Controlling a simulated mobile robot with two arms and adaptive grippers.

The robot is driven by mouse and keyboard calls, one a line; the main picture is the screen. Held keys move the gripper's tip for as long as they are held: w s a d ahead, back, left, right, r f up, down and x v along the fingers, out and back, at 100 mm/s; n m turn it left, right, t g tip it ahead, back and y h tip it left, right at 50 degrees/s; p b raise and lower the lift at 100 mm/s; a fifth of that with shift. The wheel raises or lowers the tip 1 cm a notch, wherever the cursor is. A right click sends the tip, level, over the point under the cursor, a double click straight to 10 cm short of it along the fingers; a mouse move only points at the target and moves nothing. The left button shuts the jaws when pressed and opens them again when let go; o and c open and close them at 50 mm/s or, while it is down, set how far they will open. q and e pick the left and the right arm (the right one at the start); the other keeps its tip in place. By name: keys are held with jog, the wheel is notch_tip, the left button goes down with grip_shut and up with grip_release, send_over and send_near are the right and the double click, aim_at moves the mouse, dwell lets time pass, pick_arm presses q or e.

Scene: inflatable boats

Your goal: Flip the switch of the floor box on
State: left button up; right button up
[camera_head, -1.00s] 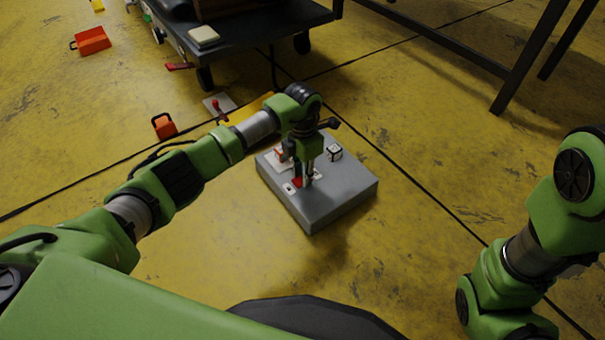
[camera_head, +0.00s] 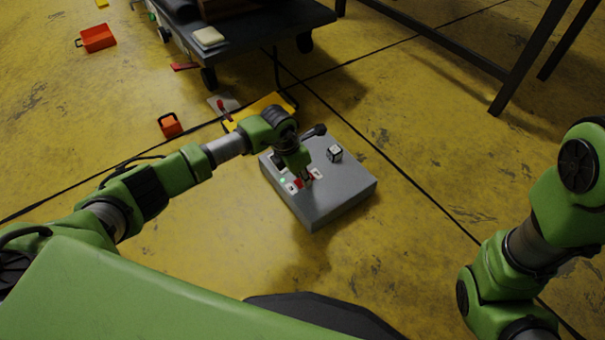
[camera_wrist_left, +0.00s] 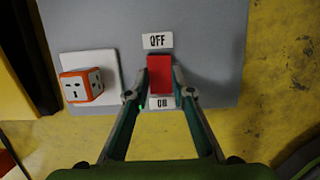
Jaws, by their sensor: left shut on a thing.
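The grey floor box (camera_head: 345,199) lies on the yellow floor in the head view. Its red switch (camera_wrist_left: 160,74) is in the middle of the left wrist view, between an OFF label (camera_wrist_left: 157,41) above and an ON label (camera_wrist_left: 162,102) below. My left gripper (camera_wrist_left: 161,78) is shut on the red switch, one finger at each side. In the head view my left gripper (camera_head: 306,178) reaches down onto the box top, tilted, and hides part of the switch. A small green light (camera_head: 283,180) glows on the box beside it. My right gripper is out of view.
An orange-and-white socket cube (camera_wrist_left: 81,86) sits on a white plate left of the switch. A white cube with dark edges (camera_head: 334,153) is on the box top. A dark cart (camera_head: 262,36) stands behind. Floor right of the box is clear.

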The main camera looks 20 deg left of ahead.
pick_arm(q)
jog(key=o, duration=1.1)
jog(key=shift+r, duration=0.1)
jog(key=v, duration=1.2)
